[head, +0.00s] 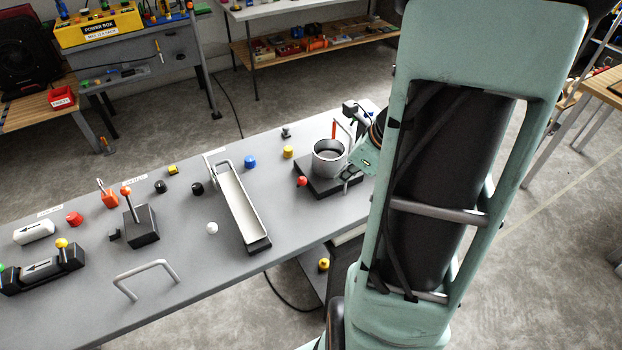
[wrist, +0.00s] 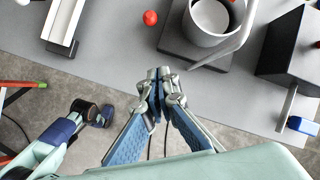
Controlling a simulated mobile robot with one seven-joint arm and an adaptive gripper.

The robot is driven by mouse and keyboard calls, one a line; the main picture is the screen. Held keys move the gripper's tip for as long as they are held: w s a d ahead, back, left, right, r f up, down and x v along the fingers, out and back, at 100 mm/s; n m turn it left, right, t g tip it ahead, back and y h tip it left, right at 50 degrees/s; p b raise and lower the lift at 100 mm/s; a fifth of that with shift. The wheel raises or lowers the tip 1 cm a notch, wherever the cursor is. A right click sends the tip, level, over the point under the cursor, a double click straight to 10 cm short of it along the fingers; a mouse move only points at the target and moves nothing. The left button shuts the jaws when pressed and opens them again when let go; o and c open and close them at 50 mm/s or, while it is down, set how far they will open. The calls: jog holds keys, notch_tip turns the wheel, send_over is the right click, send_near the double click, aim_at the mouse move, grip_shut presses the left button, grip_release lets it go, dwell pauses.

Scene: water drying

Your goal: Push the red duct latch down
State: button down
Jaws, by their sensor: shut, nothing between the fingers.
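The grey round duct (head: 328,160) stands on a dark base plate (head: 318,187) toward the far right of the workbench. A red upright piece, which looks like the duct latch (head: 334,129), shows behind the duct's rim; its lower part is hidden. In the wrist view the duct (wrist: 208,38) is at the top, with only a bit of red (wrist: 231,2) at the picture's edge.
A red ball-shaped knob (head: 302,181) sits left of the duct. A white-lined tray (head: 240,205) lies farther left. A black box (wrist: 290,55) with a blue-tipped lever (wrist: 301,125) stands right of the duct in the wrist view. The floor shows below the bench edge.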

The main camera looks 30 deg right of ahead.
aim_at(300, 183)
jog(key=b+x, duration=0.3)
jog(key=x, duration=0.6)
jog(key=shift+a+f, duration=0.1)
jog(key=shift+f, duration=0.15)
jog(key=w+a, duration=0.1)
jog(key=w+p, duration=0.1)
jog(key=shift+w+a+r, duration=0.15)
jog(key=shift+w+a, duration=0.2)
jog(key=shift+a, duration=0.05)
jog(key=shift+w+a, duration=0.3)
jog(key=shift+w, duration=0.15)
